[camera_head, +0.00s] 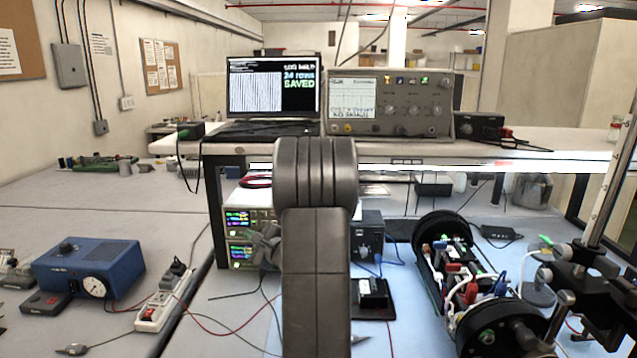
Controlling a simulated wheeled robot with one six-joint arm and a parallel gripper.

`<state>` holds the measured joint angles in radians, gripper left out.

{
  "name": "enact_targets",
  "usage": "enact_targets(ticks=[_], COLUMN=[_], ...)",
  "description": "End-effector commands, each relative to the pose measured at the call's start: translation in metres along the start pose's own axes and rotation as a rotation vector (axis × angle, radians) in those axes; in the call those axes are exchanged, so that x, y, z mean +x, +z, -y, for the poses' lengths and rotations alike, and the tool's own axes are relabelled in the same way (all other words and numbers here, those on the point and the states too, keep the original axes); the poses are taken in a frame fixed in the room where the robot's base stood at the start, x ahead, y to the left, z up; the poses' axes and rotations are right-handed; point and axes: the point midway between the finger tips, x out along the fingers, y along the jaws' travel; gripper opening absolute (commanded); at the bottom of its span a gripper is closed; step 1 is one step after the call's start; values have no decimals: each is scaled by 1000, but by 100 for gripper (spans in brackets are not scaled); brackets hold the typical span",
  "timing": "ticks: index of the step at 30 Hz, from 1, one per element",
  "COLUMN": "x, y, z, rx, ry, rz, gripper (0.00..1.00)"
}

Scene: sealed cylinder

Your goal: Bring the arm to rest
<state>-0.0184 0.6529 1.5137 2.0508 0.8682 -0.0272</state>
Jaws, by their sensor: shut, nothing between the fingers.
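My arm (316,250) stands upright in the middle of the view, with its dark grey elbow at the top and a link coming down toward me. My gripper (264,246) shows only in part, as a small grey shape just left of the arm link, in front of the stacked instruments. It is shut and holds nothing. The arm hides part of the bench behind it. The cylinder (440,268) lies on the blue mat to the right, with black round end caps and wires and electronics between them. It is apart from my gripper.
Stacked instruments with lit displays (239,222) stand behind the gripper. A blue pump-like box with a gauge (90,264) and a power strip (160,308) are on the left. A metal stand (590,250) rises at the right. A laptop (274,90) and oscilloscope (388,104) sit on the shelf.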

Motion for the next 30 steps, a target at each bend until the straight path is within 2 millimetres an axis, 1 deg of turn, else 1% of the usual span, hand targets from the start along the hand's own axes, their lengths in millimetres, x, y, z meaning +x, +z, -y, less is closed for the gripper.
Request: enact_targets(ticks=[1, 4, 8, 9, 10, 14, 16, 26, 27, 30], x=[1, -1, -13, -14, -9, 3, 0, -5, -9, -19], y=[-3, -2, 7, 9, 8, 0, 3, 7, 5, 12], z=[-3, -4, -12, -10, -4, 5, 4, 1, -9, -17], rx=[-4, -2, -2, 0, 1, 2, 2, 2, 0, -1], ry=[-1, -2, -2, -1, 0, 1, 2, 1, 0, -1], rz=[2, 0, 0, -1, -2, -2, -1, -2, -1, 0], gripper=[0, 0, 0, 0, 0, 0, 0, 0, 0, 0])
